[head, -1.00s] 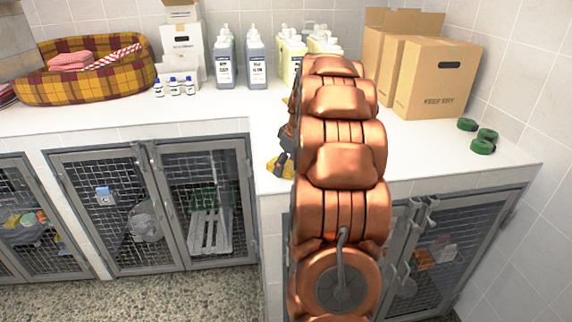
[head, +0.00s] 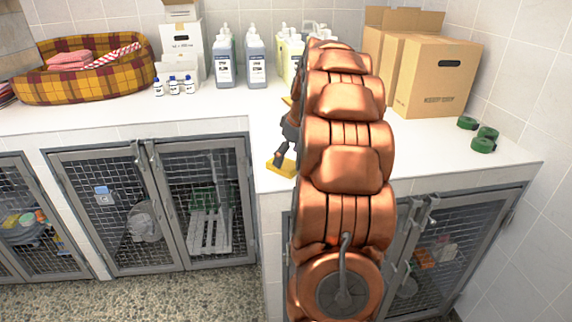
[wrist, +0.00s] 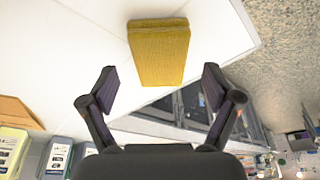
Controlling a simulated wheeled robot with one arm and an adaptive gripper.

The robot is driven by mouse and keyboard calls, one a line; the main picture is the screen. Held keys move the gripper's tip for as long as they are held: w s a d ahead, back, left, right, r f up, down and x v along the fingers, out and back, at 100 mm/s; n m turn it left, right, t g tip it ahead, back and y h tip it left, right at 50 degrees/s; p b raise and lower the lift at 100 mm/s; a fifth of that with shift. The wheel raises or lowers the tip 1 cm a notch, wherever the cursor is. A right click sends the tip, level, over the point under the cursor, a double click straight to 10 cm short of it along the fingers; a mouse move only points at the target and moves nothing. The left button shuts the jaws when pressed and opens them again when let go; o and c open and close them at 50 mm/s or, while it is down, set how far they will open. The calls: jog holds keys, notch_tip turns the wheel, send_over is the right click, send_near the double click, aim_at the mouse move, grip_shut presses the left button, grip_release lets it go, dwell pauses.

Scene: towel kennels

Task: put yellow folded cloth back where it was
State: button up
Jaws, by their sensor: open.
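The yellow folded cloth (wrist: 158,52) lies flat on the white counter in the wrist view, close to the counter's edge. In the head view it shows at the counter's front edge (head: 281,168), partly hidden behind my arm. My gripper (wrist: 160,86) is open and empty in the wrist view. Its two dark fingers are spread wide, and the cloth lies beyond the fingertips, between their lines and apart from them. In the head view only a dark part of the gripper (head: 284,150) shows beside my copper arm, just by the cloth.
A plaid pet bed (head: 35,88) with folded pink cloths stands at the left. Small bottles (head: 174,88), large bottles (head: 257,70) and cardboard boxes (head: 436,80) line the back. Green rolls (head: 483,145) lie at the right. Mesh kennel doors (head: 205,205) are below the counter.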

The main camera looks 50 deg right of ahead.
jog(key=b+v, duration=0.2)
jog(key=v, duration=0.7)
jog(key=s+a+f+g+y, duration=0.1)
jog(key=s+a+f, duration=0.15)
jog(key=a, duration=1.05)
jog(key=s+a+f+g, duration=0.2)
jog(key=a+f, duration=0.1)
jog(key=a, duration=1)
jog(key=s+a+f, duration=0.3)
jog(key=s+a, duration=0.1)
jog(key=s, duration=0.3)
jog(key=s+a+f+m+g+h, duration=0.1)
jog(key=s+a+f, duration=0.3)
jog(key=s, duration=0.3)
jog(key=s+a+f+g, duration=0.1)
jog(key=s+a+f, duration=0.3)
jog(key=s, duration=0.3)
jog(key=shift+s+m, duration=0.3)
jog(key=shift+r, duration=0.15)
jog(key=shift+r+p, duration=0.75)
jog(key=shift+p, duration=0.15)
